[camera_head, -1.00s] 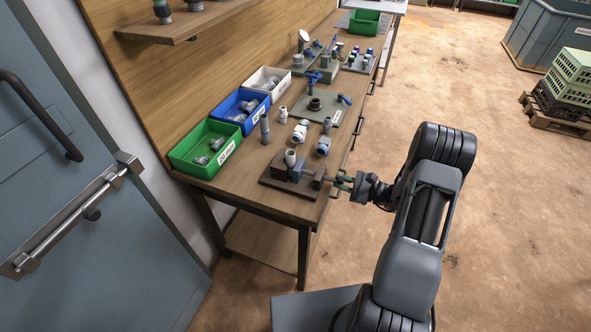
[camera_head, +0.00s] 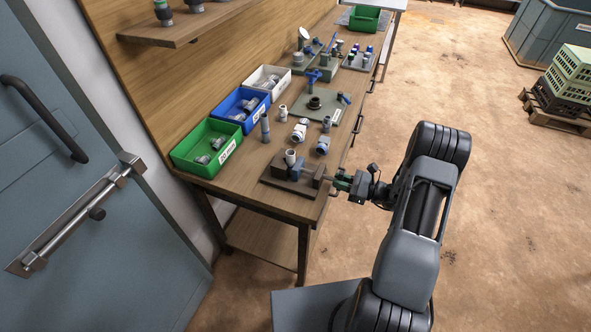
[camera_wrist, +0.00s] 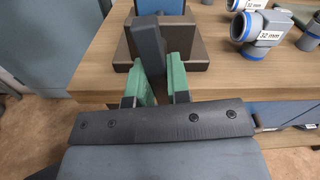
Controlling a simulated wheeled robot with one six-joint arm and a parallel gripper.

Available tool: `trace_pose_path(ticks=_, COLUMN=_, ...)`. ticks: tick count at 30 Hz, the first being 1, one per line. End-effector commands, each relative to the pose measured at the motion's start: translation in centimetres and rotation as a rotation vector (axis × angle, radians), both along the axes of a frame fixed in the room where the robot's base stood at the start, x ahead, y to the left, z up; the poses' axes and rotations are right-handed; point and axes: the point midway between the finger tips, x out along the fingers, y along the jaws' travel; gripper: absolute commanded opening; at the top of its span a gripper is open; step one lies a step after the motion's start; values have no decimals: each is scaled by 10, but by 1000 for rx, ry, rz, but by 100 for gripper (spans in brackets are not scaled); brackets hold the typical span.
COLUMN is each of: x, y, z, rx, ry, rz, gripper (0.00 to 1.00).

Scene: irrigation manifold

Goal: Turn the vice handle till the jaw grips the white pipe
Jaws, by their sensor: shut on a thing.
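The vice (camera_head: 285,183) stands on a dark base plate at the near end of the workbench. The white pipe (camera_head: 291,153) stands upright at its blue-grey jaw (camera_head: 297,170); I cannot tell whether the jaw touches it. My gripper (camera_head: 343,181) is at the vice's right side, over the bench's front edge. In the wrist view, my gripper's green fingers (camera_wrist: 160,85) are shut on the dark grey vice handle (camera_wrist: 148,48), which leans slightly left. The brown vice body (camera_wrist: 190,45) is behind it. The pipe does not show there.
Green (camera_head: 190,165), blue (camera_head: 222,112) and white (camera_head: 262,87) bins line the back of the workbench (camera_head: 235,195). Loose fittings, including a 32 mm one (camera_wrist: 262,28), lie right of the vice in the wrist view. Floor is open to the right of the bench.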

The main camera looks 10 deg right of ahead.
Motion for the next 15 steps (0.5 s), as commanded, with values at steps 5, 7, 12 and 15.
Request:
trace_pose_path(ticks=5, x=-4, y=3, z=-3, rx=75, ry=152, rz=6, gripper=0)
trace_pose_path(ticks=7, x=-4, y=3, z=-3, rx=110, ry=214, rz=6, gripper=0)
trace_pose_path(ticks=12, x=-4, y=3, z=-5, rx=162, ry=307, rz=6, gripper=0)
trace_pose_path(ticks=15, x=-4, y=3, z=-6, rx=169, ry=318, rz=7, gripper=0)
